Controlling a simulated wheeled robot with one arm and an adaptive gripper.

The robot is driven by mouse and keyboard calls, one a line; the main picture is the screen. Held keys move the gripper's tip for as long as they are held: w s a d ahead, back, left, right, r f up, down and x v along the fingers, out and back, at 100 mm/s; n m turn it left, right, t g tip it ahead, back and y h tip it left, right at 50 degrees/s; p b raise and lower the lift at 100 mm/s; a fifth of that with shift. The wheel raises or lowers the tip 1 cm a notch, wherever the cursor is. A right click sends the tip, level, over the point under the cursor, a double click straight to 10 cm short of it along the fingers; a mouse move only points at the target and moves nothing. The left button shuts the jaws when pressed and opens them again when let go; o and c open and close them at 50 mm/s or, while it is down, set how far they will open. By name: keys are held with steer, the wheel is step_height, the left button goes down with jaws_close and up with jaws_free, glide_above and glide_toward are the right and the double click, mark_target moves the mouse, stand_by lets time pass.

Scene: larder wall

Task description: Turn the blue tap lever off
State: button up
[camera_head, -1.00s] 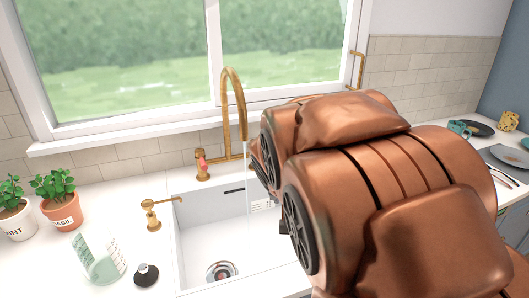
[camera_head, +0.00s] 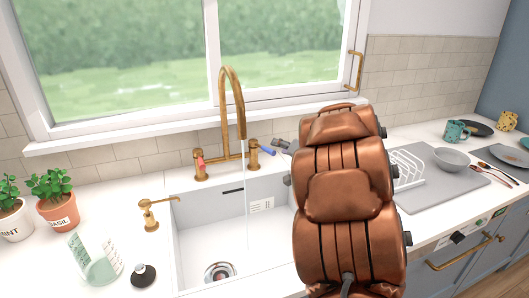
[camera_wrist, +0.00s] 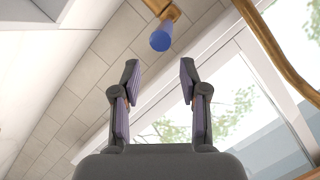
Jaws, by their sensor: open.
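The brass tap (camera_head: 230,100) stands behind the white sink, with a thin stream of water (camera_head: 247,205) falling from its spout. Its blue lever (camera_head: 267,151) points right from the right-hand valve; a red-marked lever (camera_head: 199,157) is on the left valve. In the wrist view the blue lever's rounded end (camera_wrist: 161,39) lies just beyond my fingertips, centred between them and not touching. My gripper (camera_wrist: 159,78) is open and empty. In the head view it is mostly hidden behind my arm, with a dark part (camera_head: 281,144) showing right beside the lever.
The brass spout (camera_wrist: 283,58) curves along the right of the wrist view. A soap dispenser (camera_head: 151,214), potted herbs (camera_head: 60,205) and a glass jug (camera_head: 97,262) stand left of the sink. A dish rack (camera_head: 408,165) and bowl (camera_head: 452,160) are right of my arm.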

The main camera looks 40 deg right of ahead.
mark_target(264, 150)
steer(key=shift+w+a+f+y, duration=0.45)
steer(key=shift+w+f+y, duration=0.15)
steer(key=shift+w, duration=0.5)
steer(key=shift+w+a+f+y, duration=0.45)
steer(key=shift+w+f, duration=0.1)
steer(key=shift+w, duration=0.5)
steer(key=shift+w+a+f+y, duration=0.4)
steer(key=shift+w+f+y, duration=0.2)
steer(key=shift+w, duration=0.5)
steer(key=shift+t, duration=0.3)
steer(key=shift+c, duration=0.5)
jaws_close()
